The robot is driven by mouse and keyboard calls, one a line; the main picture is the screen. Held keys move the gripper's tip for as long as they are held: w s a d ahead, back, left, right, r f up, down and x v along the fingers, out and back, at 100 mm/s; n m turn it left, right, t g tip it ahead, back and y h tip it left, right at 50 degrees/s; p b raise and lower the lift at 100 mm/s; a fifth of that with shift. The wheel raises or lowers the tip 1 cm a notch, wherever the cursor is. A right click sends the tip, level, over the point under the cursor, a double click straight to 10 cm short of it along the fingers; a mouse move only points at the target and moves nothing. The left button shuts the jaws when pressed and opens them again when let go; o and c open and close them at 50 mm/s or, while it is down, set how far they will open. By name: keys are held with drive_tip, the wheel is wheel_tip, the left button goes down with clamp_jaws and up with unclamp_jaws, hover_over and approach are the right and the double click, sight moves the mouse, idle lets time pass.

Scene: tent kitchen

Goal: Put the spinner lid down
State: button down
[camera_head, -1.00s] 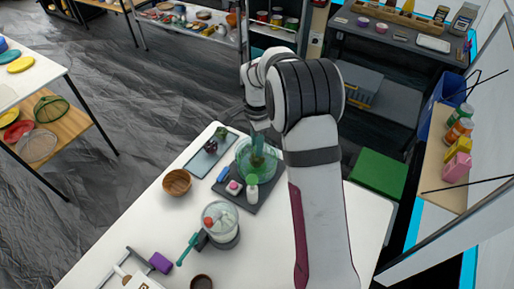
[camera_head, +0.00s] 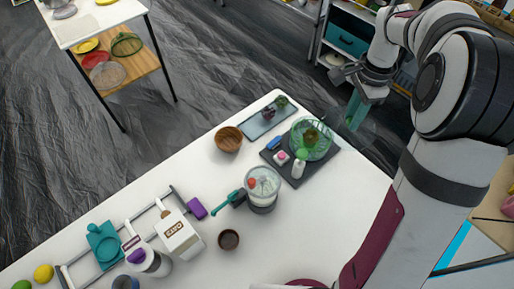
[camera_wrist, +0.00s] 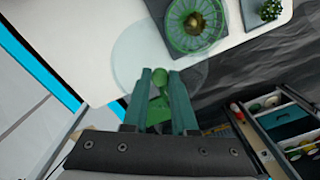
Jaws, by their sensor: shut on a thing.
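My gripper (camera_head: 354,110) has teal fingers and is beyond the table's far right edge, up and to the right of the green salad spinner bowl (camera_head: 312,140). In the wrist view my gripper (camera_wrist: 160,100) is shut on the green knob of the clear spinner lid (camera_wrist: 134,52). The lid is a see-through disc ahead of the fingers, partly over the table's edge and partly over the dark floor in that view. The spinner bowl (camera_wrist: 192,22) shows uncovered with its green basket and something brownish inside. The lid is hard to make out in the head view.
A wooden bowl (camera_head: 228,139), a tray (camera_head: 268,120) and a blender-like jar (camera_head: 262,188) stand nearby. The white table (camera_head: 330,215) has bare room at front right.

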drive_tip(key=w+a+f+n, duration=0.25)
drive_tip(key=a+n, duration=0.25)
drive_tip(key=a, duration=1.3)
drive_tip(key=s+a+f+n, duration=0.2)
drive_tip(key=s+a+n, duration=0.15)
drive_tip(key=a, duration=0.65)
drive_tip(key=s+a+f+n, duration=0.2)
drive_tip(key=s+a+f, duration=0.15)
drive_tip(key=a, duration=0.65)
drive_tip(key=shift+n, duration=0.35)
drive_tip(key=f, duration=0.3)
drive_tip(key=s+f, duration=0.1)
drive_tip(key=f, duration=0.2)
drive_tip(key=a+f, duration=0.1)
drive_tip(key=f, duration=0.2)
drive_tip(key=shift+s+f, duration=0.15)
drive_tip(key=shift+f, duration=0.1)
drive_tip(key=c, duration=1.1)
unclamp_jaws()
drive_tip(key=shift+f, duration=0.15)
drive_tip(key=shift+c, duration=0.2)
drive_tip(key=o, duration=0.4)
drive_tip(key=shift+o, duration=0.2)
